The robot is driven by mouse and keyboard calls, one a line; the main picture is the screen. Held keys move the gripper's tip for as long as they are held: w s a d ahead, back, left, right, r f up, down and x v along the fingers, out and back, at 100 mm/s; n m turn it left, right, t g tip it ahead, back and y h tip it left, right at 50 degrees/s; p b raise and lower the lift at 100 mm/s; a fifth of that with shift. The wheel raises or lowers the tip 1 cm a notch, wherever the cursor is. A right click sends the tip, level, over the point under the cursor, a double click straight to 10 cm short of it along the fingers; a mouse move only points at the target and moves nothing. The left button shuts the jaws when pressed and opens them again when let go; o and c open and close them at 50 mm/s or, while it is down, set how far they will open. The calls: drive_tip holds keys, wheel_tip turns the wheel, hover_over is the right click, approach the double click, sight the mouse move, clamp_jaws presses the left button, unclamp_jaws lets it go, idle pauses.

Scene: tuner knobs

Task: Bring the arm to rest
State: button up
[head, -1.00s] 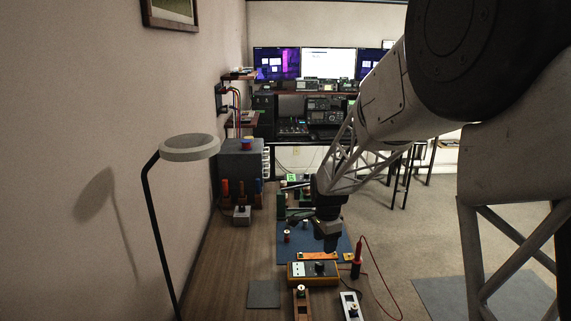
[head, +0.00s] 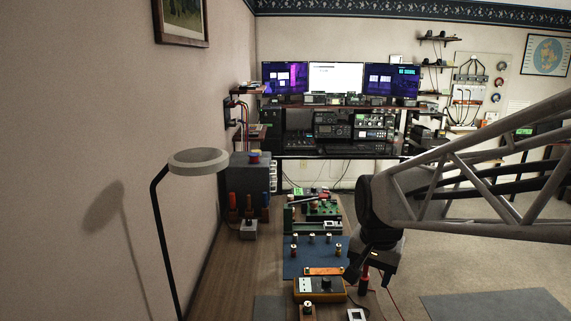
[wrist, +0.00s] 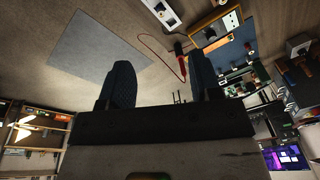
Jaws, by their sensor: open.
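My gripper (head: 368,276) hangs over the right edge of the workbench in the head view, beside the orange-yellow meter box (head: 318,290). Its two dark fingers are spread apart with nothing between them; this also shows in the wrist view (wrist: 162,78). My arm reaches in from the right of the head view. A red probe (head: 364,284) stands right by the gripper in the head view; I cannot tell if they touch. In the wrist view the probe (wrist: 179,48) appears beyond the fingers.
The wooden bench (head: 215,285) carries a blue mat (head: 297,268) with several small knobs and a green device (head: 318,208) behind. A ring lamp (head: 198,161) stands at left. Open carpet with a grey floor mat (head: 490,306) lies at right.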

drive_tip(key=s+d+r+n+t, duration=0.1)
drive_tip(key=s+n, duration=0.4)
drive_tip(key=s, duration=1.1)
drive_tip(key=shift+s+n, duration=0.2)
drive_tip(key=shift+n, duration=0.1)
